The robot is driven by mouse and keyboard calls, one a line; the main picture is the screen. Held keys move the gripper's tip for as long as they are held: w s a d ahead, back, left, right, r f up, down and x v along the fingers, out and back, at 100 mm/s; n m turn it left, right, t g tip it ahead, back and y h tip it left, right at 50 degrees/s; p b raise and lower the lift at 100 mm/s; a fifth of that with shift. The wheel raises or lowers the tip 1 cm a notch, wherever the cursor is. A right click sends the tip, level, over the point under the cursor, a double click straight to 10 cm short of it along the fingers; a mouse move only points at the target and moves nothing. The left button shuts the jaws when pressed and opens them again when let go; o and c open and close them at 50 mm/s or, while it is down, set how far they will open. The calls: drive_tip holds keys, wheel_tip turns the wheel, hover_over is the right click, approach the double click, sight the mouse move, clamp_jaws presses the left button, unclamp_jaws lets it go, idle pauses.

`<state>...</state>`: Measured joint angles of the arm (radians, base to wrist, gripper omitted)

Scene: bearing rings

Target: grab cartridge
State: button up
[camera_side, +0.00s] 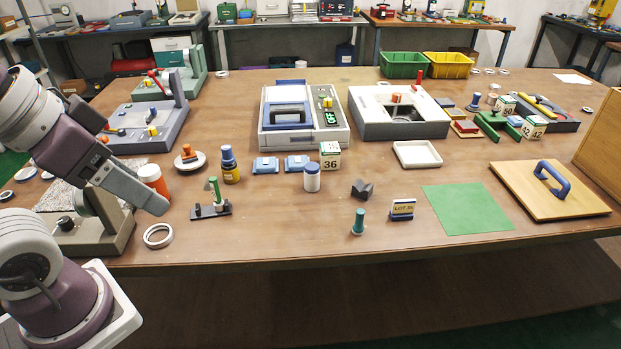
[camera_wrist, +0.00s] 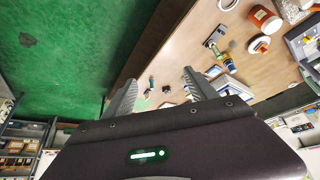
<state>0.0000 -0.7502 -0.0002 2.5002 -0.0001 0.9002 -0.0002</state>
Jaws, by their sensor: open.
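I cannot tell for sure which thing is the cartridge. Upright candidates are an orange-and-white cylinder (camera_side: 153,175), a yellow bottle with a blue cap (camera_side: 230,167), a white jar with a blue cap (camera_side: 312,180) and a green-topped post in a black stand (camera_side: 215,194). My gripper (camera_side: 160,206) is above the table's front left, in front of the orange cylinder and hiding part of it. In the wrist view my gripper's fingers (camera_wrist: 160,92) are wide apart and empty. The orange cylinder (camera_wrist: 265,18) shows there at the upper right.
A white ring (camera_side: 158,236) lies near the front edge. A grey press (camera_side: 100,225) stands at the left. A teal peg (camera_side: 358,223), a lot sign (camera_side: 402,209) and a green mat (camera_side: 468,208) are to the right. The front middle of the table is fairly clear.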

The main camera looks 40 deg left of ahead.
idle(0.3)
drive_tip(key=n+t+y, duration=0.2)
drive_tip(key=t, duration=0.4)
hover_over(308, 173)
drive_tip(key=s+d, duration=0.3)
drive_tip(key=s, duration=0.2)
wheel_tip(308, 173, down, 19)
drive_tip(key=shift+t, duration=0.8)
drive_tip(key=f, duration=0.2)
drive_tip(key=a+f, duration=0.1)
drive_tip(key=f, duration=0.2)
drive_tip(key=a+f, duration=0.1)
drive_tip(key=f, duration=0.2)
drive_tip(key=shift+w+f, duration=0.15)
drive_tip(key=shift+w, duration=0.2)
drive_tip(key=shift+w+f, duration=0.15)
drive_tip(key=shift+f, duration=0.1)
drive_tip(key=x, duration=0.6)
drive_tip(key=shift+w+a+r, duration=0.1)
drive_tip(key=shift+w+a, duration=0.2)
drive_tip(key=shift+w, duration=0.05)
